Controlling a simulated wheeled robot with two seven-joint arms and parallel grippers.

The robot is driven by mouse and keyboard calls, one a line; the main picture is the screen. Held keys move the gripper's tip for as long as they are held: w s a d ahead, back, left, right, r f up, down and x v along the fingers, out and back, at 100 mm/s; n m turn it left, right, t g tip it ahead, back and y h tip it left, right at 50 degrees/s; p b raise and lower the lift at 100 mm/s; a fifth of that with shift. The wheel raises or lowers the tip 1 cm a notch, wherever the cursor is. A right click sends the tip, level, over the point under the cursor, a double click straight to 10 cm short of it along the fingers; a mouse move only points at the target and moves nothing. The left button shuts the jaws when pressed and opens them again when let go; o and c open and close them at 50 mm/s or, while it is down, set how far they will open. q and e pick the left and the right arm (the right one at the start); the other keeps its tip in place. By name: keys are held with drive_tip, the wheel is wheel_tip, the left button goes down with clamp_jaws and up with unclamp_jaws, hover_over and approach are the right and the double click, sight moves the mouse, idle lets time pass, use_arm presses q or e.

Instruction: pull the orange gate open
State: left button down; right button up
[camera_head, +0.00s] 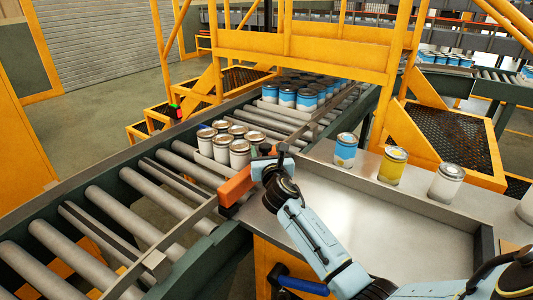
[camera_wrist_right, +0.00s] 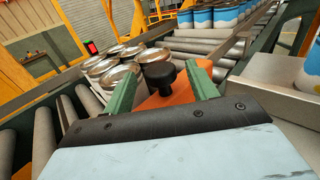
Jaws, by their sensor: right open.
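The orange gate (camera_head: 236,187) stands at the near side of the roller conveyor, beside the metal worktop. In the right wrist view the gate's orange face (camera_wrist_right: 178,95) carries a black knob (camera_wrist_right: 160,76). My right gripper (camera_head: 264,163) is over the gate in the head view and hides part of it. In the wrist view its two green fingers (camera_wrist_right: 162,88) are apart, one on each side of the knob. I cannot tell whether either finger touches it. My left gripper is not in view.
White cans (camera_head: 222,147) stand on the rollers just behind the gate, with blue-and-white cans (camera_head: 298,97) farther up. A blue-labelled can (camera_head: 345,150), a yellow can (camera_head: 392,164) and a white can (camera_head: 446,183) line the worktop's back edge. The near rollers (camera_head: 125,205) are empty.

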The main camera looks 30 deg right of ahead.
drive_tip(key=shift+w, duration=0.15)
drive_tip(key=shift+c, duration=0.2)
clamp_jaws()
